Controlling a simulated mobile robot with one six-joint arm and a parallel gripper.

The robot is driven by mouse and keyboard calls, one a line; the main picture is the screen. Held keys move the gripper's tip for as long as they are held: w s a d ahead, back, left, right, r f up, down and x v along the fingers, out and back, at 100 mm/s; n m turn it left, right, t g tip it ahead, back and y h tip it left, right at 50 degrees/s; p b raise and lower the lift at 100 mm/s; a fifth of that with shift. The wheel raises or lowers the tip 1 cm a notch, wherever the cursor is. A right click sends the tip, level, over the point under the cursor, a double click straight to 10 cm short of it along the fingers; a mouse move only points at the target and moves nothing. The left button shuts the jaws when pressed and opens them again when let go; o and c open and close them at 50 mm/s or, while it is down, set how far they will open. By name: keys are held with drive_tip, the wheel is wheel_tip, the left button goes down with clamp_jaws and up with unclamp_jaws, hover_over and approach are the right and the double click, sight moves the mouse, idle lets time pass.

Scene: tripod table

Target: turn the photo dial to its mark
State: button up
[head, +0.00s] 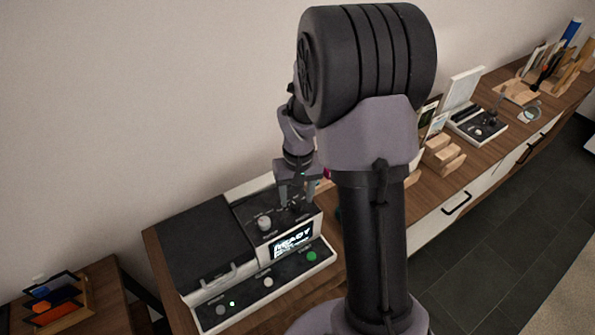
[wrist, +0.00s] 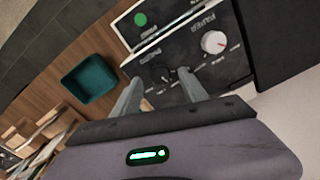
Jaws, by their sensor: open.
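The machine (head: 205,246) is a dark and white printer-like unit on the wooden counter, with a lit display (head: 291,241) reading READY. The photo dial (wrist: 168,74) seems to be the dark, hard-to-see part by the other label, between my fingers in the wrist view. Its mark cannot be made out. My gripper (wrist: 160,88) is open, fingers pointing down at the panel; it also shows in the head view (head: 294,202). Contact cannot be told.
A green button (head: 311,257) and other small controls line the machine's front strip. A teal bin (wrist: 88,79) stands on the counter beside the machine. Wooden blocks (head: 441,155) and another small device (head: 478,127) stand farther right. A side table (head: 100,290) is at lower left.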

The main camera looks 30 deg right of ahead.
sight(298, 204)
wheel_tip(298, 204, up, 15)
drive_tip(key=p, duration=0.4)
drive_tip(key=shift+d, duration=0.2)
drive_tip(key=shift+s+f, duration=0.1)
drive_tip(key=shift+f, duration=0.05)
